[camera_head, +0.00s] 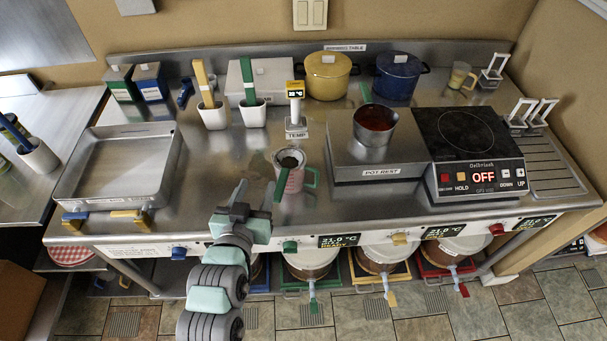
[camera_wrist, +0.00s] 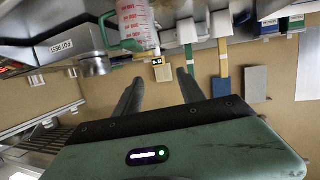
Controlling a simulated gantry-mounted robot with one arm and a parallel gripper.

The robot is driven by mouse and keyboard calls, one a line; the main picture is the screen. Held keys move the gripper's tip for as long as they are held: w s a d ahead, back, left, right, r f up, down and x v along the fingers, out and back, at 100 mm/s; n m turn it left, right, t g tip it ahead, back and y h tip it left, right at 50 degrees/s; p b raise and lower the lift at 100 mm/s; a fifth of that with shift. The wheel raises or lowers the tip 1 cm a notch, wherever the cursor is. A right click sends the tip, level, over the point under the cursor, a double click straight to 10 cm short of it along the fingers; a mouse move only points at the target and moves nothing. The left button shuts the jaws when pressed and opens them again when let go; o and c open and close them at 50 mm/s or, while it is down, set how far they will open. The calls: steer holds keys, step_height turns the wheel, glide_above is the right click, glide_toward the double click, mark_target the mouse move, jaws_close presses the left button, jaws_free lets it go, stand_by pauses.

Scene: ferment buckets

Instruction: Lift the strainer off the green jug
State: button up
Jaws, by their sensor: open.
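The measuring jug (camera_head: 294,182) stands on the steel table near its front middle, with red markings and a green handle on its right. It also shows at the top of the wrist view (camera_wrist: 137,20). The round strainer (camera_head: 289,159) sits in the jug's mouth, and its green handle slopes down toward the front left. The strainer cannot be made out in the wrist view. My gripper (camera_head: 256,194) is open and empty, just left and in front of the jug, near the strainer handle. Its two fingers (camera_wrist: 158,78) are spread apart in the wrist view.
A thermometer stand (camera_head: 296,126) is behind the jug. A steel pot (camera_head: 374,126) stands on the pot rest (camera_head: 378,168) to the right. A large tray (camera_head: 70,185) is at the left. White cups (camera_head: 213,118) holding utensils stand behind. Bare table lies between tray and jug.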

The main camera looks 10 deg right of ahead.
mark_target(281, 182)
steer(key=shift+m+g, duration=0.6)
steer(key=shift+g, duration=0.3)
steer(key=d+f+b, duration=0.2)
steer(key=w+d+f+b, duration=0.1)
steer(key=d, duration=0.1)
steer(key=shift+w+f+b, duration=0.15)
steer(key=shift+f+b, duration=0.2)
steer(key=shift+w+f, duration=0.25)
steer(key=shift+w, duration=0.25)
steer(key=shift+d+p+x, duration=0.1)
steer(key=shift+p+x, duration=0.45)
steer(key=shift+x, duration=0.75)
steer(key=shift+d+p+x, duration=0.15)
steer(key=shift+p+x, duration=0.35)
steer(key=shift+x, duration=0.8)
steer(key=shift+s, duration=0.1)
jaws_close()
